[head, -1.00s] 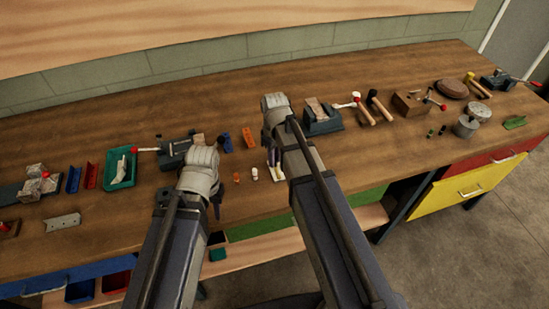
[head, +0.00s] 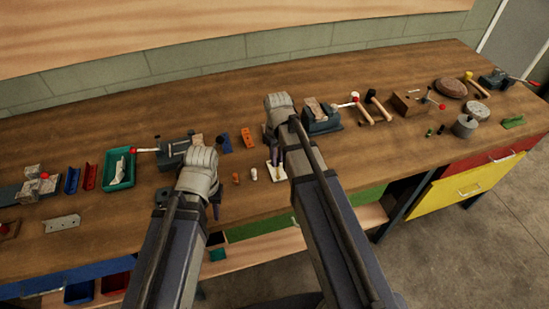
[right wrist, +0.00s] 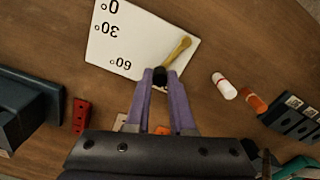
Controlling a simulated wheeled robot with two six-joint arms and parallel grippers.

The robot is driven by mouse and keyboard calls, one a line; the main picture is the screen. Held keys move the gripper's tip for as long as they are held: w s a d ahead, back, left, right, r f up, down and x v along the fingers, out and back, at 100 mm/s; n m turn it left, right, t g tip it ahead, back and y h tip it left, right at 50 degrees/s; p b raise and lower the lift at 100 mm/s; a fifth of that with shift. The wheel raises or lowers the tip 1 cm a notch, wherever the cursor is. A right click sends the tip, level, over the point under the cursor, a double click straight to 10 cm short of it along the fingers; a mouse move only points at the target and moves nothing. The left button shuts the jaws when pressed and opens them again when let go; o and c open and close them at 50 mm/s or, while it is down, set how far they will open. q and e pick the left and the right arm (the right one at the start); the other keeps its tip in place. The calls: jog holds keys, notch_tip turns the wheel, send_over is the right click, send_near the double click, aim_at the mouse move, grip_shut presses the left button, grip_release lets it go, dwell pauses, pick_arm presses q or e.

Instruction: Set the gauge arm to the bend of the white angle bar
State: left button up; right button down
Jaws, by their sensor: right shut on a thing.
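The white gauge plate (right wrist: 125,38) lies flat on the bench and carries printed 0°, 30° and 60° marks. It also shows beside my right arm in the head view (head: 281,178). The brass gauge arm (right wrist: 181,46) lies across the plate, past the 60° mark. My right gripper (right wrist: 160,78) has its purple fingers shut on a black knob (right wrist: 160,75) at the near end of the gauge arm. My left gripper (head: 216,210) hangs over the front of the bench; its jaw state is unclear. I cannot pick out the white angle bar with certainty.
A green tray (head: 131,172) and a vise (head: 176,152) are further left on the bench (head: 120,220).

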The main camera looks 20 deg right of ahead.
jog(key=m, duration=0.1)
jog(key=d+m, duration=0.1)
jog(key=m, duration=0.2)
jog(key=shift+s+d+m, duration=0.3)
jog(key=shift+s+d, duration=0.1)
jog(key=shift+s+d+m, duration=0.2)
jog(key=shift+s+m, duration=0.05)
jog(key=shift+m, duration=0.5)
jog(key=shift+s+d+m, duration=0.2)
jog(key=shift+d+m, duration=0.05)
jog(key=shift+m, duration=0.55)
jog(key=shift+s+d+m, duration=0.2)
jog(key=shift+s+m, duration=0.05)
jog(key=shift+m, duration=0.5)
jog(key=c, duration=0.8)
grip_release()
jog(key=shift+o, duration=0.2)
pick_arm(q)
notch_tip(320, 180, up, 8)
jog(key=p, duration=0.8)
pick_arm(e)
notch_tip(320, 180, up, 8)
